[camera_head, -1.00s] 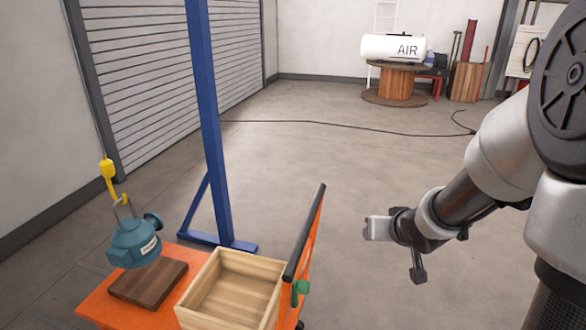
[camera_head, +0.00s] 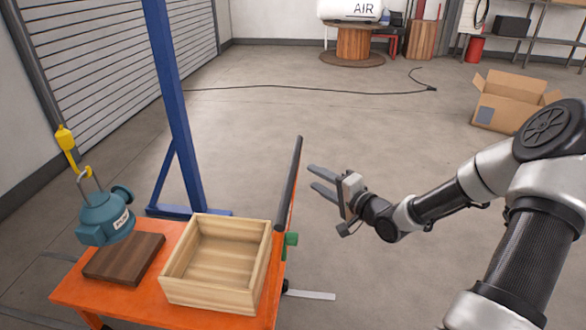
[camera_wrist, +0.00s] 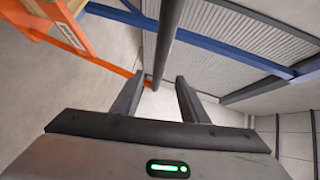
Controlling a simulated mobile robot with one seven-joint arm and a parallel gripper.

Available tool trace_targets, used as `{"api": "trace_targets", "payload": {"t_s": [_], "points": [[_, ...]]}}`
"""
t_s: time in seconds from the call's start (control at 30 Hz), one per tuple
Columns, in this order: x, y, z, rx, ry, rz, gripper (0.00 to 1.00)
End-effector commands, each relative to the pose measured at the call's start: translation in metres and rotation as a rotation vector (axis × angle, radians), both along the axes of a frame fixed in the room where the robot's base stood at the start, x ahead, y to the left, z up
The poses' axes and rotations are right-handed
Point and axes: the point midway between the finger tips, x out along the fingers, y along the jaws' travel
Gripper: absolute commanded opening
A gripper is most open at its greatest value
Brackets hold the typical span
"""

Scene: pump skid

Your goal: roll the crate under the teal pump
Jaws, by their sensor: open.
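The open wooden crate (camera_head: 262,262) sits on an orange cart (camera_head: 70,292), at its right end. The teal pump (camera_head: 105,218) hangs from a yellow hook (camera_head: 66,143), above a dark wooden block (camera_head: 124,262) on the cart's left part. The cart's dark push handle (camera_head: 290,180) slants up at its right end. My gripper (camera_head: 312,178) is open and empty, just right of the handle, fingers pointing at it. In the wrist view the handle bar (camera_wrist: 166,40) shows in line with the gap between my fingertips (camera_wrist: 156,85), apart from them as far as I can tell.
A blue hoist post (camera_head: 172,100) with floor feet stands behind the cart. A green part (camera_head: 291,240) sits at the handle's base. A cardboard box (camera_head: 500,112) lies at the back right, and a cable (camera_head: 300,91) crosses the floor. Open floor lies right of the cart.

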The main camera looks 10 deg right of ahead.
Motion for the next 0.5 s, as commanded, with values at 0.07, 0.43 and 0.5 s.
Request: {"api": "trace_targets", "payload": {"t_s": [0.07,0.43,0.5], "points": [[0.016,0.010,-0.004,0.000,-0.002,0.003,0.40],[0.082,0.041,-0.014,-0.002,0.000,0.001,0.40],[0.089,0.045,-0.015,-0.002,-0.001,0.001,0.40]]}}
